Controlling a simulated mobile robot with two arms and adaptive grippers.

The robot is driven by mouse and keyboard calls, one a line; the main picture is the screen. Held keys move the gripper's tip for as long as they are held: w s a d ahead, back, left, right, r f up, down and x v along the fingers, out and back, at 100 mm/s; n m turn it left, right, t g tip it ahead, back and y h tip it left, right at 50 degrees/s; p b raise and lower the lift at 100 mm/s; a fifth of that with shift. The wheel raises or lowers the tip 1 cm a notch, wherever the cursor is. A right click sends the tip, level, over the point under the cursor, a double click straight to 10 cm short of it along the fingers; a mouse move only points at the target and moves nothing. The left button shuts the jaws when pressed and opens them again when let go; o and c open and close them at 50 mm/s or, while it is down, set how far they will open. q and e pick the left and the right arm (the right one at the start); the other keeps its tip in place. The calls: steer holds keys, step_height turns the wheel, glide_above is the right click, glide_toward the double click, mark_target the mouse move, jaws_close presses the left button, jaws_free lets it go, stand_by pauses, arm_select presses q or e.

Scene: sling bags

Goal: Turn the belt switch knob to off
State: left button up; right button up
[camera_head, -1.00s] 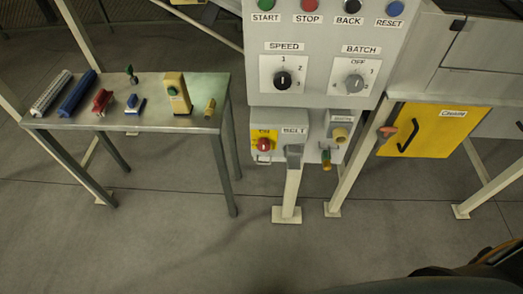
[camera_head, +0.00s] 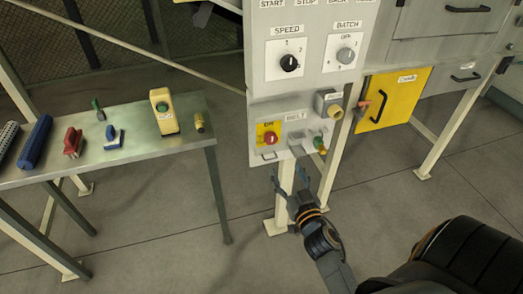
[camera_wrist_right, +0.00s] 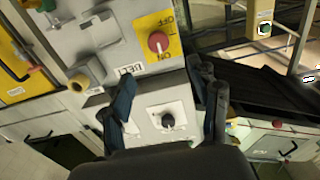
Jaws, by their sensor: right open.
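The belt switch is a red knob (camera_head: 270,139) on a yellow plate, on the grey belt box (camera_head: 264,152) under the control panel. The box is labelled BELT. The knob also shows in the upside-down right wrist view (camera_wrist_right: 158,41), at the top, with ON and OFF marks around it. Which mark it points to is too small to tell. My right gripper (camera_head: 303,175) is open and empty, below and to the right of the knob, apart from it. Its two fingers (camera_wrist_right: 160,78) frame the lower part of the wrist view. My left gripper is not in view.
Speed (camera_head: 289,62) and batch (camera_head: 345,55) dials sit on the panel above. A brass-coloured fitting (camera_head: 336,112) sticks out right of the box. A yellow door (camera_head: 395,95) is farther right. A table (camera_head: 205,140) with several tools stands left.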

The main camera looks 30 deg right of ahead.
mark_target(272, 142)
steer(key=p+x, duration=0.1)
steer(key=x, duration=1.2)
steer(key=shift+w+d, duration=0.2)
steer(key=shift+w, duration=0.15)
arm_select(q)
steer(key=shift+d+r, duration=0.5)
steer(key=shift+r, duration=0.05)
arm_select(e)
steer(key=c, duration=1.2)
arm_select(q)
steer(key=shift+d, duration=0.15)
arm_select(e)
steer(key=shift+o, duration=0.2)
